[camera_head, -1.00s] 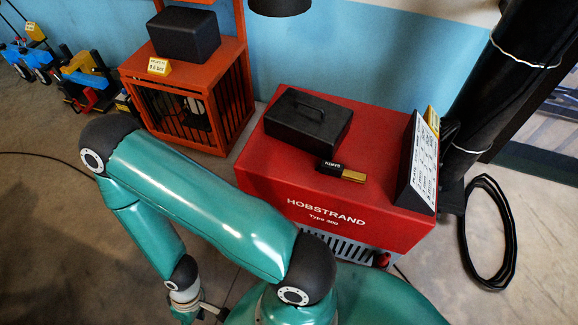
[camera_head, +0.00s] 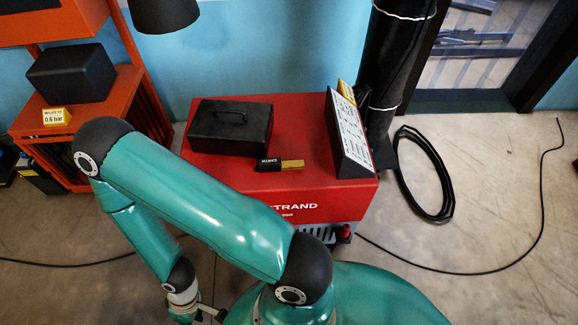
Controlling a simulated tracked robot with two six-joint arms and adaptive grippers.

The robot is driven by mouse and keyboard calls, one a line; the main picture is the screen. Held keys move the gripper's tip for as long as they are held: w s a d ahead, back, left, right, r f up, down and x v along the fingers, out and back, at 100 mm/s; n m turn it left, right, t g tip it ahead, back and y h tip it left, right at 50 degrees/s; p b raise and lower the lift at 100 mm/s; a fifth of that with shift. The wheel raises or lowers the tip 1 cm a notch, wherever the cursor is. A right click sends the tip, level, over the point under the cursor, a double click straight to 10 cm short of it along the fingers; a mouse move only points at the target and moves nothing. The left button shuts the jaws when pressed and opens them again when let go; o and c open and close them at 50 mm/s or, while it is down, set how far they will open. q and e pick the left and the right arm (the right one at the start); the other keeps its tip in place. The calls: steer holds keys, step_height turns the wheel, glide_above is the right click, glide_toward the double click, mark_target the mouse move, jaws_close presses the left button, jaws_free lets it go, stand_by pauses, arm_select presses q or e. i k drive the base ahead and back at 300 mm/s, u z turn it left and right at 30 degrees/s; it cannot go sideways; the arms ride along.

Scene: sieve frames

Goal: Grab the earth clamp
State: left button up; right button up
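The earth clamp (camera_head: 291,165) is a small piece with a black labelled body and a gold end. It lies on top of the red Hobstrand machine (camera_head: 310,186), near its front edge, in front of a black case. My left arm reaches across the lower left, and its gripper (camera_head: 207,314) is at the bottom edge, well below and left of the clamp. Only a small part of this gripper shows, so I cannot tell whether it is open. My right gripper is not in view.
A black case with a handle (camera_head: 230,127) and a tilted label panel (camera_head: 349,135) flank the clamp on the machine. An orange rack (camera_head: 135,95) stands left.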

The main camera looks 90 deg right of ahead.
mark_target(269, 165)
steer(key=u, duration=0.45)
steer(key=i, duration=0.15)
steer(key=z, duration=2.3)
steer(key=k, duration=0.45)
steer(key=z, duration=0.35)
steer(key=i, duration=0.55)
steer(key=u, duration=0.25)
